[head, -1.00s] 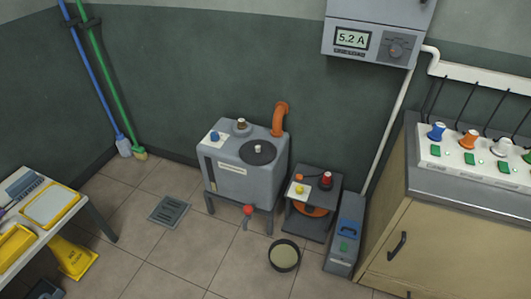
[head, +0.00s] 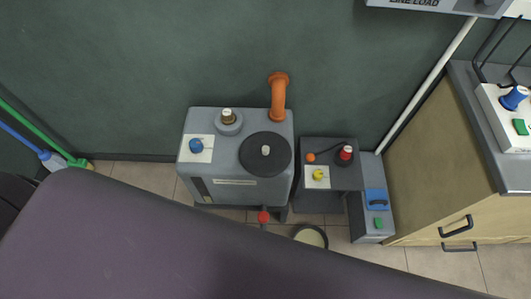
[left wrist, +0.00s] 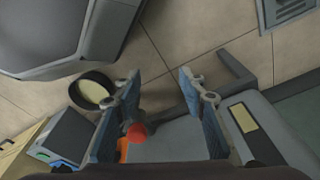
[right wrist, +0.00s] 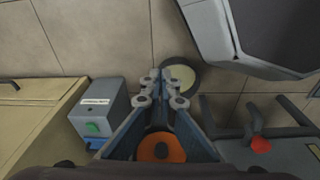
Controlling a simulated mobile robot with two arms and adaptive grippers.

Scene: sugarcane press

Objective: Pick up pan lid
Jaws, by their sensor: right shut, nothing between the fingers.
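A round black lid (head: 265,154) with a pale knob lies on top of the grey machine in the head view. The pan also shows in the left wrist view (left wrist: 92,90) and the right wrist view (right wrist: 180,78). My left gripper (left wrist: 160,80) is open, with a red-knobbed lever (left wrist: 137,132) visible between its fingers. My right gripper (right wrist: 165,76) is shut and empty, its tips overlapping the pan in view. Neither gripper shows in the head view.
The machine (head: 222,184) has a blue knob and an orange pipe (head: 278,98). A low stand (head: 340,178) with red and yellow knobs and a grey-blue box (head: 369,217) are right of it. A wooden cabinet (head: 440,165) bounds the right. Floor tiles left of the machine are clear.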

